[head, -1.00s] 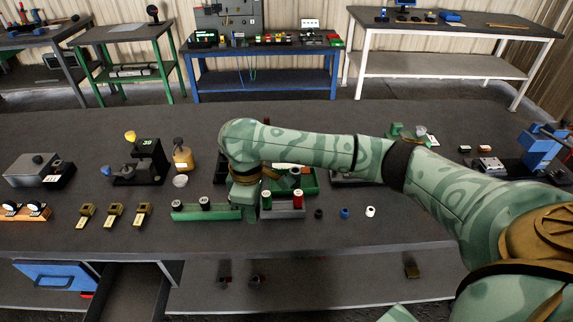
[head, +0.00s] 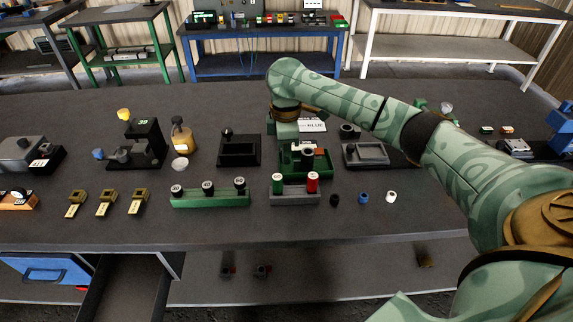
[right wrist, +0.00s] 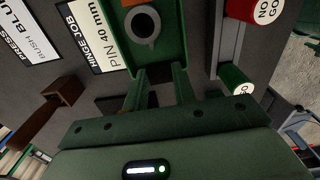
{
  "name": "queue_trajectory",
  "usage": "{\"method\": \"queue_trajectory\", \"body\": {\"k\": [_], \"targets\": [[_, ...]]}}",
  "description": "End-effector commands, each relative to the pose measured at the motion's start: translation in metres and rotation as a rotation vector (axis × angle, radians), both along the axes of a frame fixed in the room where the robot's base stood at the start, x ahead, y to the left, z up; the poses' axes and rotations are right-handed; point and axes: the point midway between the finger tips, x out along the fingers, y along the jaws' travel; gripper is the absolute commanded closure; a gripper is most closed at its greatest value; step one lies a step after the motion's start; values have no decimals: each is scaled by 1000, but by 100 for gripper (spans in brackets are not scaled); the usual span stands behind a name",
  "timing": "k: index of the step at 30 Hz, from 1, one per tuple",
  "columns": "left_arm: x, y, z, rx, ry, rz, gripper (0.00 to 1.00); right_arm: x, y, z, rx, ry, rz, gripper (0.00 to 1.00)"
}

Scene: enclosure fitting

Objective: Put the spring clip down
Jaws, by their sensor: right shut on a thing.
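My right gripper (right wrist: 158,88) reaches down from my arm in the head view (head: 287,130), at the back left of a green fixture (head: 284,162). In the right wrist view its two green fingers are shut on the spring clip, which I can hardly make out between them. The fingertips are close to the near edge of the fixture (right wrist: 176,50), which also shows there with a grey ring-shaped part (right wrist: 143,24) in it. I cannot tell whether the clip touches anything below. My left gripper is in neither view.
A grey block with green and red plugs (head: 295,197) stands in front of the fixture. A green rack with black-topped plugs (head: 210,198) is to its left. A dark tray (head: 239,152) and a grey tray (head: 365,155) flank it. Small rings (head: 363,197) lie front right.

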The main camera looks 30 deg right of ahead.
Motion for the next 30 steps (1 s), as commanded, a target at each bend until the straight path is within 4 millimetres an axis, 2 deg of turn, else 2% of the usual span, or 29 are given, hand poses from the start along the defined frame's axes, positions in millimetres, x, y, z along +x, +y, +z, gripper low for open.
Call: {"method": "queue_trajectory", "body": {"k": [4, 7, 9, 20, 21, 23, 30], "targets": [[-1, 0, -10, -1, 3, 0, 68, 2, -9, -13, 0, 2, -2, 95], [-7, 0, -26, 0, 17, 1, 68, 1, -9, -36, 0, 6, 1, 95], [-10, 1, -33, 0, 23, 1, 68, 2, -10, -45, 0, 4, 0, 95], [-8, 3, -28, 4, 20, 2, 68, 1, -9, -41, -1, -2, -1, 98], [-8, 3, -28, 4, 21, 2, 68, 2, -9, -42, -1, -2, -1, 68], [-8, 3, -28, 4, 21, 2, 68, 2, -9, -42, -1, -2, -1, 52], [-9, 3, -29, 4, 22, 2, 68, 2, -9, -42, -1, -2, -1, 52]]}}
